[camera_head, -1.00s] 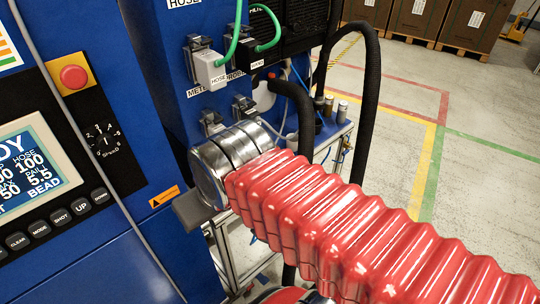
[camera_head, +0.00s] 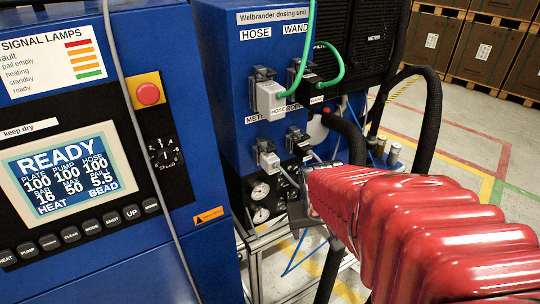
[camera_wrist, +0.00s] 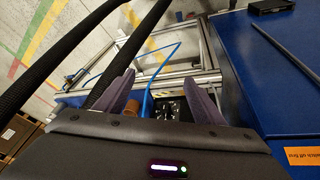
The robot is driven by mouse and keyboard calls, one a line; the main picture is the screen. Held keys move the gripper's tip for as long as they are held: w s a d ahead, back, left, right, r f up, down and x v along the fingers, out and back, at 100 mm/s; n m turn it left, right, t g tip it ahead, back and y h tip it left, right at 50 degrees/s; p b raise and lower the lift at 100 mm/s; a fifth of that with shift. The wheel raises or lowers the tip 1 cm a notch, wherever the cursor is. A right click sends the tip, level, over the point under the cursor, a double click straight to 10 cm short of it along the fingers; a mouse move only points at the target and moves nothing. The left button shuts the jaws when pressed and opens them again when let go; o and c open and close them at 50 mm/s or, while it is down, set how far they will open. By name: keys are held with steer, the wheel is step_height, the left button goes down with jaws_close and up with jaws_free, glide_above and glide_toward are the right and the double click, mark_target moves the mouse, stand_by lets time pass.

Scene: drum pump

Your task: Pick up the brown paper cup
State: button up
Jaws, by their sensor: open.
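My gripper (camera_wrist: 160,78) shows in the wrist view with its two grey-purple fingers apart and nothing clearly held between them. A small brown round thing (camera_wrist: 131,107) shows beside the left finger, low in that view, partly hidden by my gripper body; I cannot tell whether it is the brown paper cup. In the head view my red-sleeved arm reaches toward the dosing unit and hides most of my gripper. No brown paper cup can be made out there.
A blue control cabinet (camera_head: 110,270) with a lit screen stands left. The blue dosing unit (camera_head: 225,80) has plugs, gauges and green cables. A black hose (camera_head: 433,110) loops at its right, near small cylinders (camera_head: 394,153). A metal frame (camera_wrist: 208,50) and blue cable (camera_wrist: 148,100) lie ahead of the fingers.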

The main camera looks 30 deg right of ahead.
steer(key=w+d+f+m+t+h, duration=0.1)
steer(key=w+d+f+t+h, duration=0.1)
steer(key=d+f, duration=1)
steer(key=w+d+r+n+t, duration=0.1)
steer(key=w+d+r+t, duration=0.2)
steer(key=w+r+t, duration=0.2)
steer(key=w+t, duration=0.1)
steer(key=w, duration=0.2)
steer(key=shift+r, duration=0.3)
steer(key=shift+w, duration=0.1)
steer(key=shift+x, duration=4.3)
steer(key=shift+w+a, duration=0.1)
